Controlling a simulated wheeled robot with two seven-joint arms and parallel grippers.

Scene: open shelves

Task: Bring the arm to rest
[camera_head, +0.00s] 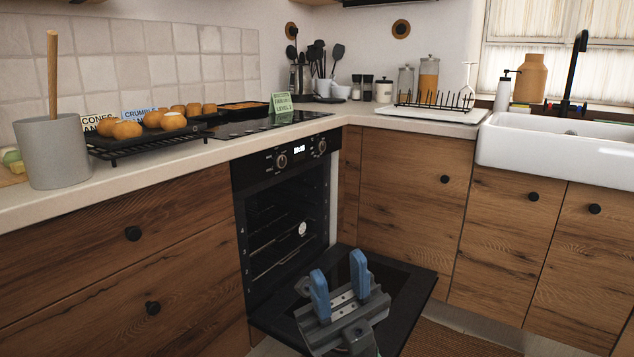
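My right gripper (340,283) shows at the bottom centre, with its two blue fingers spread apart and nothing between them. It is in front of the open oven door (408,290) in this view and hides part of it. The oven (285,205) has its door folded down, and its dark inside shows racks and a small round dial. My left gripper is not in view.
A counter (200,165) runs along the left with buns on a black rack (150,142) and a grey pot (55,150). A white sink (560,145) is at the right. Wooden cabinets with black knobs flank the oven. A woven mat (450,338) lies at the lower right.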

